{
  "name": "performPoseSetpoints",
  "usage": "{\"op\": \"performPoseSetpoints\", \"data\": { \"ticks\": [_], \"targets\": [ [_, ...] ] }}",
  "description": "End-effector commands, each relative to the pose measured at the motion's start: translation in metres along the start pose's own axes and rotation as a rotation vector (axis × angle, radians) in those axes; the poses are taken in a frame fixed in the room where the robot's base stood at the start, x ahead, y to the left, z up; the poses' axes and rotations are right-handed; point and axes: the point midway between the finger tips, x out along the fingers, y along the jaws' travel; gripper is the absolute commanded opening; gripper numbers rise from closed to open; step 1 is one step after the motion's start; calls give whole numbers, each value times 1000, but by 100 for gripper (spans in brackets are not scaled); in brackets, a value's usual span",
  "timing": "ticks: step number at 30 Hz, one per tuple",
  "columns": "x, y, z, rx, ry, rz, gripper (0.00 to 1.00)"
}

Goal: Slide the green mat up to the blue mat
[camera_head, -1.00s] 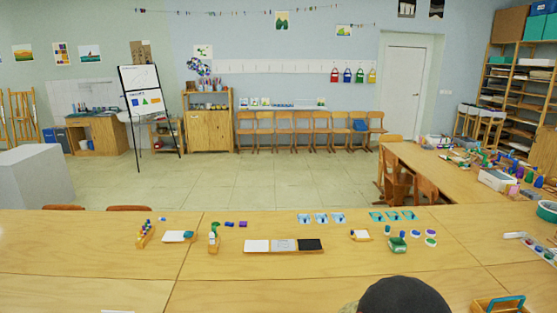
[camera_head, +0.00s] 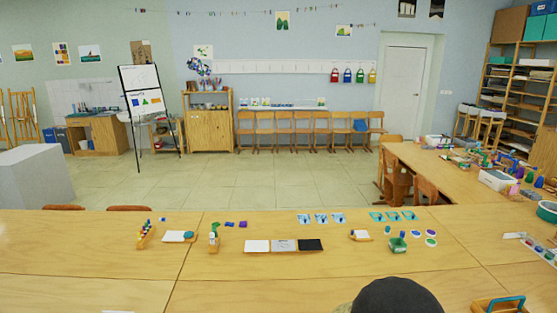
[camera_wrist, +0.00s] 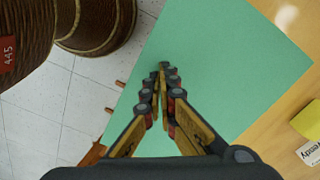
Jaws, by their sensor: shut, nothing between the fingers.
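The green mat (camera_wrist: 228,62) is a flat sheet that fills the middle of the wrist view. It lies on a wooden table, and its left side borders on the view of the tiled floor. My gripper (camera_wrist: 164,68) is over the mat with its fingers together and nothing between them. I cannot tell whether the fingertips touch the mat. I cannot make out the blue mat in either view. The head view does not show the gripper or the green mat.
A yellow item (camera_wrist: 308,122) and a white name card (camera_wrist: 310,152) lie on the table right of the mat. In the head view, a long table (camera_head: 120,260) holds several small art items.

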Motion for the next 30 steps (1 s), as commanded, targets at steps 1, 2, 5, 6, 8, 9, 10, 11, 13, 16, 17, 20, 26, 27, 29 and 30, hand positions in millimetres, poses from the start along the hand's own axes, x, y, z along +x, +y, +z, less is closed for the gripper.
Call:
{"op": "performPoseSetpoints", "data": {
  "ticks": [1,2,5,6,8,9,10,11,13,16,17,20,26,27,29,30],
  "targets": [
    [0,0,0,0,0,0,0],
    [0,0,0,0,0,0,0],
    [0,0,0,0,0,0,0],
    [0,0,0,0,0,0,0],
    [0,-1,1,0,0,0,0],
    [0,-1,1,-1,0,-1,0],
    [0,-1,2,-1,0,-1,0],
    [0,-2,2,-1,0,-1,0],
    [0,-3,4,-2,0,-1,0],
    [0,-4,6,-2,0,-1,0],
    [0,-4,6,-2,0,-1,0],
    [0,-5,8,-2,0,-1,0],
    [1,-6,10,0,0,0,0],
    [1,-6,10,0,0,0,0],
    [1,-6,10,0,0,0,0],
    [1,-6,10,0,0,0,0]
  ]
}}
